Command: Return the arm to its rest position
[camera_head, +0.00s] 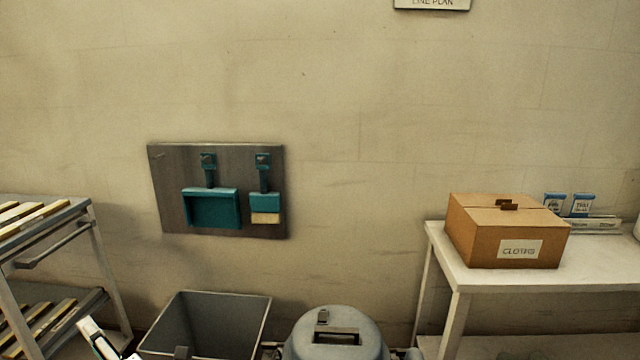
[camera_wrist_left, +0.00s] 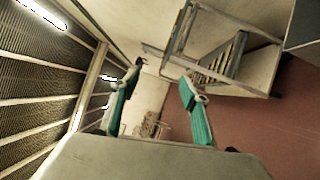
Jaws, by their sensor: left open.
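My left gripper (camera_head: 98,340) shows only in part at the bottom left edge of the head view, in front of the slatted rack. In the left wrist view my left gripper (camera_wrist_left: 160,80) has its two teal-padded fingers spread wide apart. Nothing is between the fingers, only open space with the room behind. The rest of the left arm is out of the head view. My right gripper is in neither view.
A slatted rack (camera_head: 88,222) stands at left. A grey open bin (camera_head: 205,320) and a grey rounded container (camera_head: 335,340) stand low in the middle. A white table (camera_head: 445,272) at right bears a cardboard box (camera_head: 480,240). A dustpan-and-brush board (camera_head: 220,165) hangs on the wall.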

